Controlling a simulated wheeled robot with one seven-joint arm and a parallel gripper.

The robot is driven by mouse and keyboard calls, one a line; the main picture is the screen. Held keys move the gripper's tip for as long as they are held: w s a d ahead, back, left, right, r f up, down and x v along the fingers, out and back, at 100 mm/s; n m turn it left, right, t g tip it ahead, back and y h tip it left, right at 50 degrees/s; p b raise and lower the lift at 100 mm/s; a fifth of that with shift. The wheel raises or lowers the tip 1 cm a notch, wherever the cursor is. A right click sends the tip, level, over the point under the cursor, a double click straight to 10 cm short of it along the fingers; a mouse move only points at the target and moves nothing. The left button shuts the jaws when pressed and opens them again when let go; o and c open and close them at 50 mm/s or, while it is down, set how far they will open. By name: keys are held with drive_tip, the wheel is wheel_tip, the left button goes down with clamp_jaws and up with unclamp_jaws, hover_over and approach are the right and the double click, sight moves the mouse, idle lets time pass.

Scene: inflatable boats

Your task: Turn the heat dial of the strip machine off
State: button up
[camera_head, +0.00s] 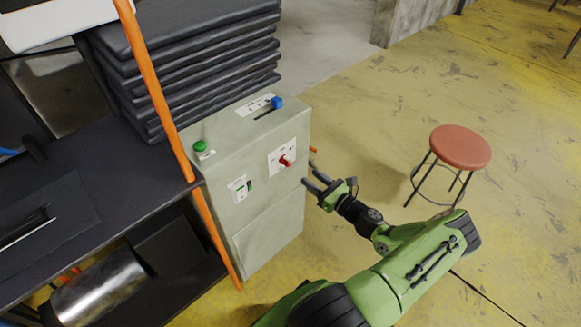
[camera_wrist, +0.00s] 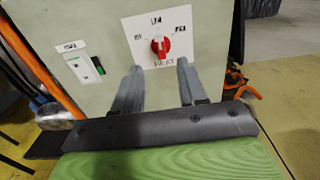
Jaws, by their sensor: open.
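The strip machine is a grey-green cabinet (camera_head: 262,205) left of my gripper. Its heat dial is a red knob (camera_head: 285,160) on a white plate; in the wrist view the red dial (camera_wrist: 160,46) sits above a "HEAT" label with several marked positions around it. The dial's pointer seems to tilt up and to the right. My gripper (camera_head: 314,180) is open and empty, close in front of the panel and right of the dial in the head view. In the wrist view my two fingers (camera_wrist: 158,82) are spread below the dial, apart from it.
A green button (camera_head: 200,147) and a blue knob (camera_head: 277,103) are on the cabinet top. A dark rocker switch (camera_wrist: 98,65) is left of the dial. Orange posts (camera_head: 150,75) and a dark bench (camera_head: 70,200) stand left. A red stool (camera_head: 460,147) stands right on open yellow floor.

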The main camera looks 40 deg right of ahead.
sight(289, 161)
drive_tip(key=w+b, duration=0.1)
drive_tip(key=w, duration=0.8)
drive_tip(key=shift+w+a+b, duration=0.1)
drive_tip(key=shift+w+b, duration=0.2)
drive_tip(key=shift+b, duration=0.05)
drive_tip(key=shift+c, duration=0.3)
clamp_jaws()
